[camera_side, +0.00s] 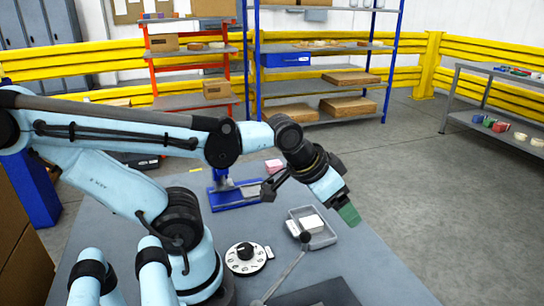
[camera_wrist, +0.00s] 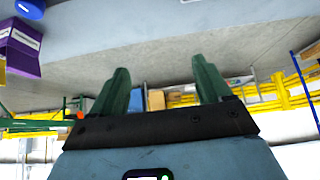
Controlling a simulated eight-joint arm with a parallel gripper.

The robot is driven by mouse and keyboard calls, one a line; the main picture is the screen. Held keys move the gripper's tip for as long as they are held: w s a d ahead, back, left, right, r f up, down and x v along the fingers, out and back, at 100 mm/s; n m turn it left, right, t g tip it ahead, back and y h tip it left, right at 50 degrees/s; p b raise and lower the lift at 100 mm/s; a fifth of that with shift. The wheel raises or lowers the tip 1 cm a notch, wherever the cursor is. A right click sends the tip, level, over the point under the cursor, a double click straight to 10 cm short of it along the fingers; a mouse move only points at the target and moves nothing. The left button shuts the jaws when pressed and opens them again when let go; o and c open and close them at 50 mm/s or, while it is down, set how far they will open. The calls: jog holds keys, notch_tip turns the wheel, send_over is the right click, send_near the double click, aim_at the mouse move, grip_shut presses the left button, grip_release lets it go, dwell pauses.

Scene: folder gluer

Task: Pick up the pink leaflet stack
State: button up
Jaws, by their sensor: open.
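The pink leaflet stack (camera_side: 275,166) is a small pink block on the grey table in the side view, just beyond a blue stand. I do not make it out in the wrist view. My gripper (camera_side: 349,214) has green fingers and is in the air at the right of the table, to the right of and nearer the camera than the pink stack. In the wrist view its two green fingers (camera_wrist: 160,85) stand wide apart with nothing between them.
A blue stand (camera_side: 236,192) is in front of the pink stack. A grey tray (camera_side: 322,239) with a white stack (camera_side: 313,223) lies below my gripper. A white dial (camera_side: 246,258) and a black-knobbed lever (camera_side: 288,273) are nearer. A purple box (camera_wrist: 18,45) shows in the wrist view.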

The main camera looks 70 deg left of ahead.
jog(key=shift+c, duration=0.5)
